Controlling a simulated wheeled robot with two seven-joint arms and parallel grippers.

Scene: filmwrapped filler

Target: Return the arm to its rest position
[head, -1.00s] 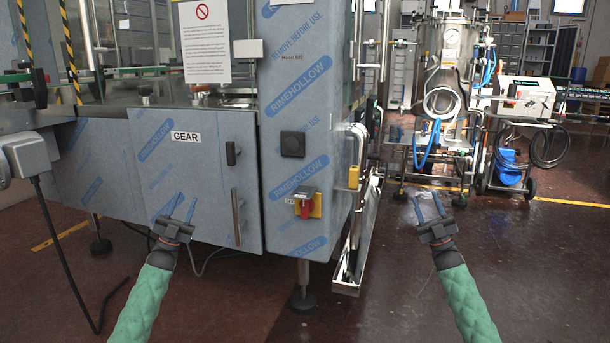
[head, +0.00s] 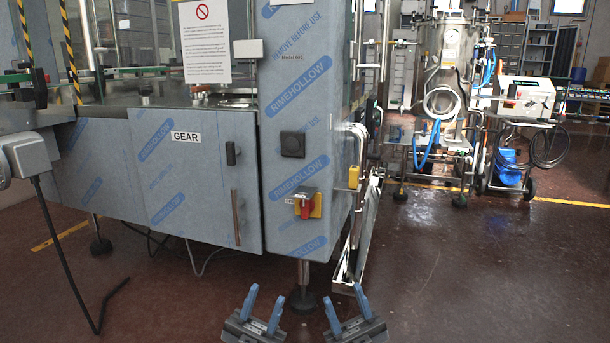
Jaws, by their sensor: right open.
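My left gripper (head: 266,293) is at the bottom edge of the head view, left of the middle. Its two blue fingers stand apart with nothing between them. My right gripper (head: 344,295) is beside it, a little to the right, also with its blue fingers apart and empty. The two grippers are close together but not touching. Both point up in the picture. The arms behind them are cut off by the lower frame edge.
A film-wrapped filler cabinet (head: 200,190) with a GEAR label fills the left and centre. A red and yellow switch (head: 307,205) sits on its front. A steel drip tray (head: 352,240) stands at its right side. Wheeled equipment (head: 525,135) stands further back. Floor at right is clear.

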